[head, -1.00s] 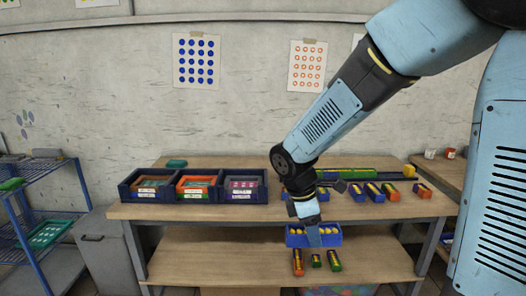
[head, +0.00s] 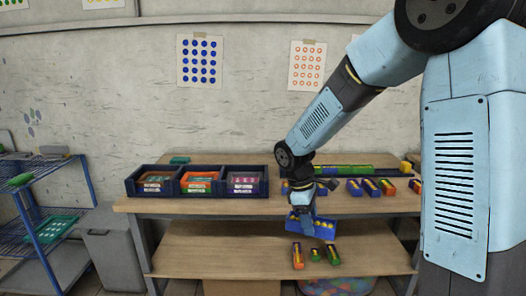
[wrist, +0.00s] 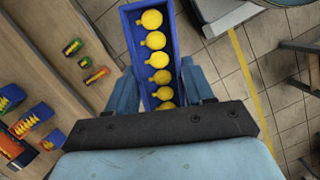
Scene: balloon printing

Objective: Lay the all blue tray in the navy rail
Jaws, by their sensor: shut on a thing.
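My gripper (head: 303,209) is shut on a blue tray (head: 323,230) and holds it off the table, in front of the tabletop edge and above the lower shelf. In the wrist view the tray (wrist: 133,36) points away between the two fingers (wrist: 158,88), with a row of several yellow balloon shapes inside; its near end is hidden by my gripper. In the head view it looks slightly tilted. A long dark strip (head: 385,170), perhaps the navy rail, lies at the back right of the tabletop, with green pieces along it.
A navy rack (head: 222,189) with three bays of trays stands at the left of the tabletop. Several small coloured trays (head: 371,187) lie at the right. Small trays (head: 298,256) lie on the lower shelf (head: 225,250). A blue wire rack (head: 60,200) stands far left.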

